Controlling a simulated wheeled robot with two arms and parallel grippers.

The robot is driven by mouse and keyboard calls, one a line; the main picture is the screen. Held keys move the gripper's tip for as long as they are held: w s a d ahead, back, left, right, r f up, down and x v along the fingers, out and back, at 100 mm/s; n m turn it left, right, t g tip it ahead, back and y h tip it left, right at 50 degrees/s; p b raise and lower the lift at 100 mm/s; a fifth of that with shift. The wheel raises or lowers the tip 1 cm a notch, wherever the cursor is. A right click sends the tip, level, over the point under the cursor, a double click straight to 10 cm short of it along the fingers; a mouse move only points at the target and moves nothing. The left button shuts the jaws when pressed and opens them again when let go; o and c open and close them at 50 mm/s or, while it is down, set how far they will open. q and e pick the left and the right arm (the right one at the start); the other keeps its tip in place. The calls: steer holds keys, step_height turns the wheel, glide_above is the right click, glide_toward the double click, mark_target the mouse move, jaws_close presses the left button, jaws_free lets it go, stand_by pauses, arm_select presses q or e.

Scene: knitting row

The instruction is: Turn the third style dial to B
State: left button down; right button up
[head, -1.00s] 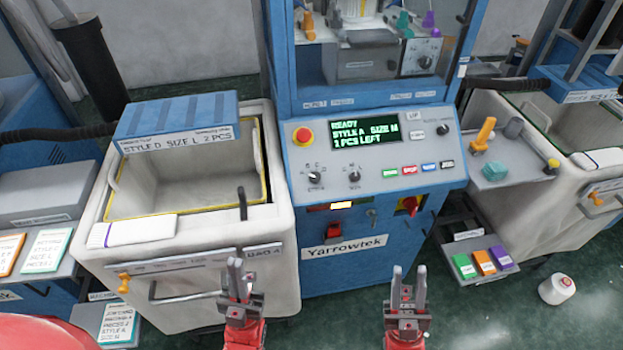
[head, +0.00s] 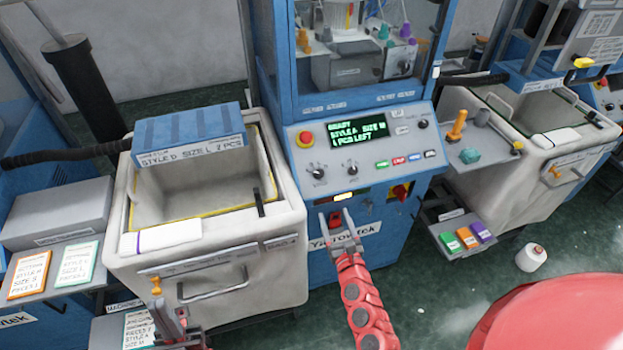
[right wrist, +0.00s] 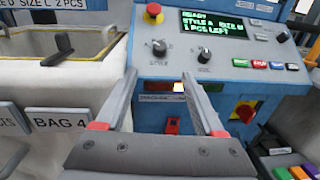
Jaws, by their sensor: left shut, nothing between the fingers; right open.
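The left dial (head: 318,171), ringed by small letters, also shows in the right wrist view (right wrist: 158,48). A second dial (head: 352,169) sits right of it. The screen (head: 357,131) reads READY, STYLE A, SIZE M, 1 PCS LEFT. The left dial's exact pointer direction is too small to tell. My right gripper (head: 337,218) is open and empty in front of the machine, below the dials; its fingers (right wrist: 158,78) point towards the panel, apart from it. My left gripper (head: 170,320) is shut and empty at lower left.
A red emergency button (head: 305,138) is left of the screen. Coloured buttons (head: 400,160) and a red-yellow switch (head: 401,191) are on the right. A cream bin (head: 125,245) stands left of the machine. A side tray (head: 490,150) holds tools. A white cone (head: 531,257) lies on the floor.

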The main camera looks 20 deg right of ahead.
glide_toward(320, 176)
steer(key=w+b, duration=0.1)
steer(key=w, duration=0.3)
steer(key=w+b, duration=0.2)
steer(key=w, duration=0.2)
steer(key=shift+w+d+f, duration=0.15)
steer(key=shift+w+d, duration=0.05)
steer(key=shift+w+r, duration=0.2)
steer(key=shift+w, duration=0.15)
steer(key=shift+c, duration=0.3)
jaws_close()
